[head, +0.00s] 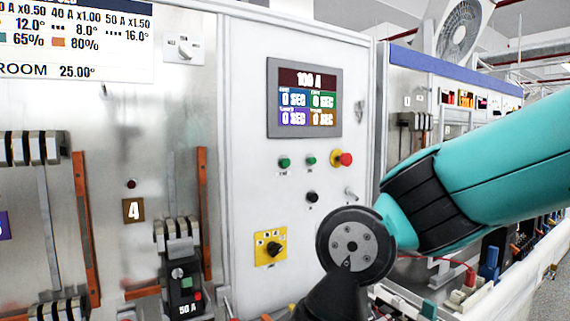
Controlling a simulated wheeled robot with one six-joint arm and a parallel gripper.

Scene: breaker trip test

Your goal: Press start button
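Two small green buttons sit side by side on the white control panel (240,120), under its display. The left green button (284,162) and the right green button (311,160) have small labels that I cannot read, so I cannot tell which is the start button. The display (304,98) reads 100 A on top, with coloured "0 SEC" fields below. My teal arm comes in from the right, and its dark wrist hangs in front of the panel's lower right. My gripper is out of view below the bottom edge, so its fingers and state are hidden.
A red mushroom button (346,159) on yellow is right of the green ones. Below are a black knob (312,197), a metal switch (351,193) and a rotary switch on a yellow plate (271,248). A 50 A breaker (184,290) is at lower left.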

